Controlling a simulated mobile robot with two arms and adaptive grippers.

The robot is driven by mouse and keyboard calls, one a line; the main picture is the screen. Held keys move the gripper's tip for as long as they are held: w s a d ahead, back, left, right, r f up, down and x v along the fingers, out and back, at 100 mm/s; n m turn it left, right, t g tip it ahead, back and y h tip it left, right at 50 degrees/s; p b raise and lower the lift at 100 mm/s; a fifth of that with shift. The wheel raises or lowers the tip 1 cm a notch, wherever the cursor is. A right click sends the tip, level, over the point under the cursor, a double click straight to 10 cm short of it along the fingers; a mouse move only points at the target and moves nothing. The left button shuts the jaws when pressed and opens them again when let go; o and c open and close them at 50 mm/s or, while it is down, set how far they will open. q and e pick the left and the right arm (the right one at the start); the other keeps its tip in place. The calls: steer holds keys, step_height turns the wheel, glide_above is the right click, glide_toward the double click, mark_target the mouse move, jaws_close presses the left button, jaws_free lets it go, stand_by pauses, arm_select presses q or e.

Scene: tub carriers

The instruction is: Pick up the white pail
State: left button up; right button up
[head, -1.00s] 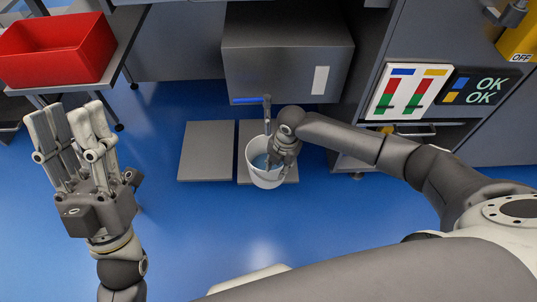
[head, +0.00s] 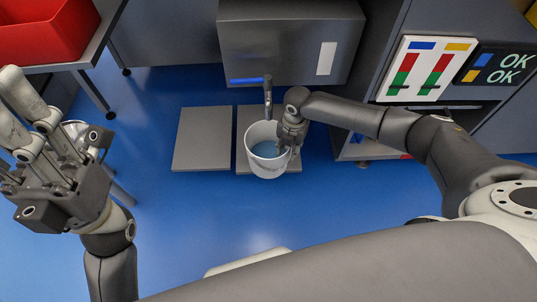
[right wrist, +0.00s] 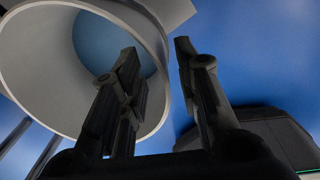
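The white pail (head: 268,168) stands upright on the right grey plate (head: 243,120) below a tap (head: 268,92) in the head view. Bluish liquid shows inside it. My right gripper (head: 288,146) is at the pail's right rim. In the right wrist view, the pail (right wrist: 40,95) fills the upper left. The right gripper's fingers (right wrist: 157,48) are apart, one over the pail's opening and one outside its wall, with a gap showing. The wall's lower part is hidden behind the fingers. My left gripper (head: 25,110) is open and empty at the left, away from the pail.
A grey tap housing (head: 290,40) hangs over the plates. A second grey plate (head: 202,140) lies bare at left. A red tub (head: 45,30) sits on a table at upper left. A panel with coloured bars (head: 425,68) stands right.

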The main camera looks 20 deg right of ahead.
mark_target(288, 153)
steer(key=shift+f+b, duration=0.7)
steer(key=shift+f, duration=0.9)
steer(key=shift+c, duration=0.2)
jaws_close()
steer(key=shift+w+a+r, duration=0.1)
steer(key=shift+r, duration=0.05)
